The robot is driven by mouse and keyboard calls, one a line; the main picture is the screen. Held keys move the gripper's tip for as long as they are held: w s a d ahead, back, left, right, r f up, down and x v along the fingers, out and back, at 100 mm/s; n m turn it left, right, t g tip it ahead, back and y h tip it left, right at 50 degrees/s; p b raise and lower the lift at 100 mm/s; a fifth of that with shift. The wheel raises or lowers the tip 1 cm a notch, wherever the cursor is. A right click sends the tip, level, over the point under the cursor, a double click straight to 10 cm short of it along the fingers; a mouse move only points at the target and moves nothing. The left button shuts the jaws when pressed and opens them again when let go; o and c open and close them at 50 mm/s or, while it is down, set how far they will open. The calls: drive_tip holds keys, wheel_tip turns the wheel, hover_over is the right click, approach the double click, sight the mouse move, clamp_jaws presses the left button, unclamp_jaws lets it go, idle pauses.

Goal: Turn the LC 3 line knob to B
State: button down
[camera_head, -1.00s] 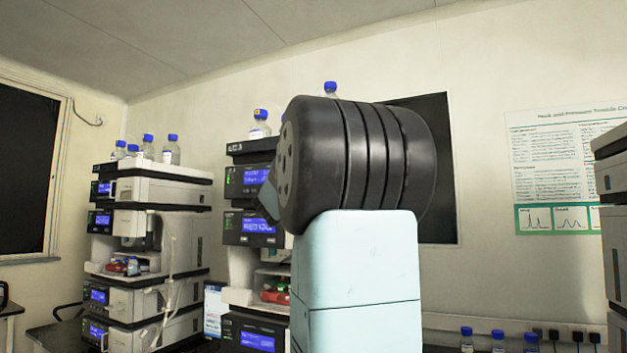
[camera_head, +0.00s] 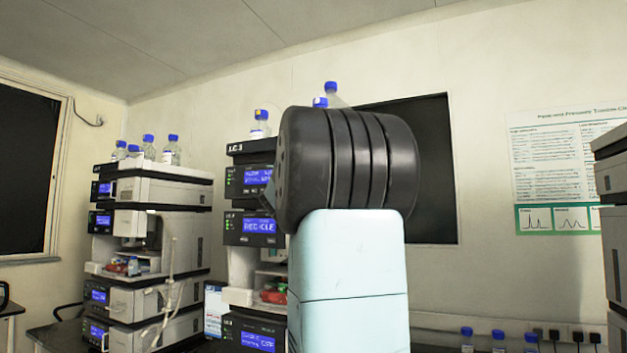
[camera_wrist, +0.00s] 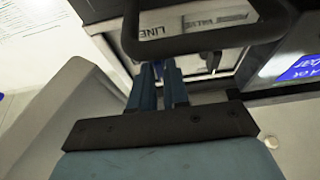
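The LC 3 stack (camera_head: 252,148) stands in the middle of the head view, its lower right part hidden by my arm. In the wrist view my gripper (camera_wrist: 160,70) points into a recess of an instrument, under a dark looped bar (camera_wrist: 200,42). Its two blue fingers are close together with a narrow gap; whether they are on anything is hidden. The head view hides my gripper behind my arm.
Another instrument stack (camera_head: 150,250) stands to the left. Bottles with blue caps (camera_head: 260,124) stand on top of the LC 3 stack. A lit blue screen (camera_wrist: 300,68) is close on the right in the wrist view. More bottles (camera_head: 498,340) stand low at the right.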

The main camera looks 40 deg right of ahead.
drive_tip(key=shift+m, duration=0.3)
drive_tip(key=m+g, duration=0.1)
drive_tip(key=m, duration=0.1)
drive_tip(key=m+g, duration=0.2)
drive_tip(key=m, duration=0.1)
drive_tip(key=shift+w+r+h, duration=0.1)
drive_tip(key=shift+h, duration=0.3)
drive_tip(key=shift+w+r+m+g+y, duration=0.1)
drive_tip(key=shift+m+g+y, duration=0.65)
drive_tip(key=shift+m, duration=2)
drive_tip(key=shift+m+g+y, duration=0.4)
drive_tip(key=shift+m+g, duration=0.8)
drive_tip(key=shift+m, duration=1.6)
drive_tip(key=shift+w+r+m+g+y, duration=0.1)
drive_tip(key=shift+m+g+y, duration=0.65)
drive_tip(key=shift+m, duration=2)
drive_tip(key=shift+f, duration=0.1)
drive_tip(key=c, duration=1.2)
unclamp_jaws()
drive_tip(key=shift+s, duration=0.1)
drive_tip(key=shift+d, duration=0.1)
